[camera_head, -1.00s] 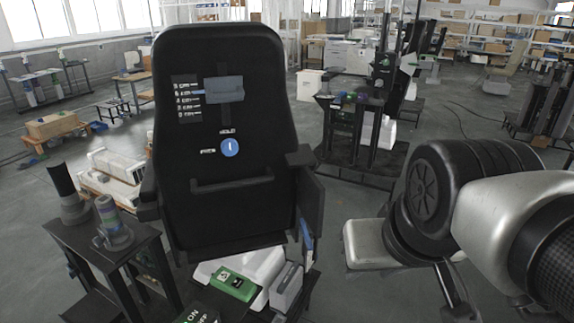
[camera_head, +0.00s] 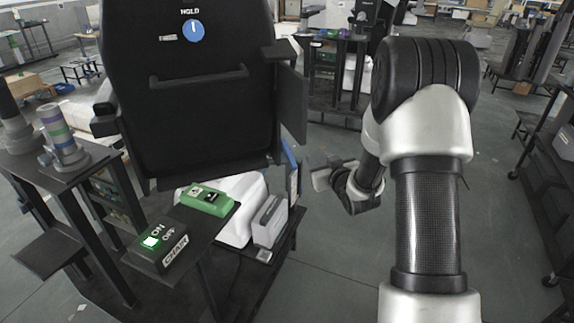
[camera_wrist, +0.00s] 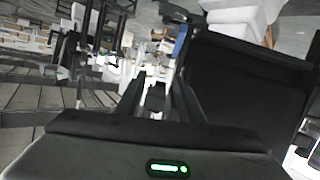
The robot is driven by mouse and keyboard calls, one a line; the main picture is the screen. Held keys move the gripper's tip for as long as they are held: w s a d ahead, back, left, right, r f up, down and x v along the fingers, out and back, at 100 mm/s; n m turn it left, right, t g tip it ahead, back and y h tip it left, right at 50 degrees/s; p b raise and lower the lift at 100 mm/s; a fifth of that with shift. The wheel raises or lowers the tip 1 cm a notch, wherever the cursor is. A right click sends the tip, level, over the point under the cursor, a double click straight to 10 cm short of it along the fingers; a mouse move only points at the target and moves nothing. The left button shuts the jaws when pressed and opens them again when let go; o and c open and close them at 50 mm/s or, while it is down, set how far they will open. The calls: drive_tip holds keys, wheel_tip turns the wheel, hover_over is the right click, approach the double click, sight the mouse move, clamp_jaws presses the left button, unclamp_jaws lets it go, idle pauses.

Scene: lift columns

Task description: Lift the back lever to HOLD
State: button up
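The black chair back (camera_head: 185,110) stands upright at the left of the head view. A round blue knob (camera_head: 194,30) with a white mark pointing up sits on it under the word HOLD. A second, blurred label is left of the knob. A blue strip (camera_head: 289,158) shows beside the seat, below the right armrest.
A green switch box (camera_head: 208,200) and a black ON/OFF CHAIR box (camera_head: 160,247) with a lit green button stand before the seat. A side table (camera_head: 62,172) with knobbed posts is at left. A large dark panel (camera_wrist: 240,85) fills the wrist view's right.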

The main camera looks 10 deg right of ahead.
sight(295, 169)
wheel_tip(295, 169, down, 13)
drive_tip(key=s+a+t+y+b, duration=0.1)
drive_tip(key=s+t+y+b, duration=0.1)
drive_tip(key=t+y, duration=0.1)
drive_tip(key=b+x, duration=0.3)
drive_tip(key=x, duration=1.4)
drive_tip(key=shift+w+a+f+b, duration=0.1)
drive_tip(key=shift+w+b, duration=0.15)
drive_tip(key=shift+b, duration=0.1)
clamp_jaws()
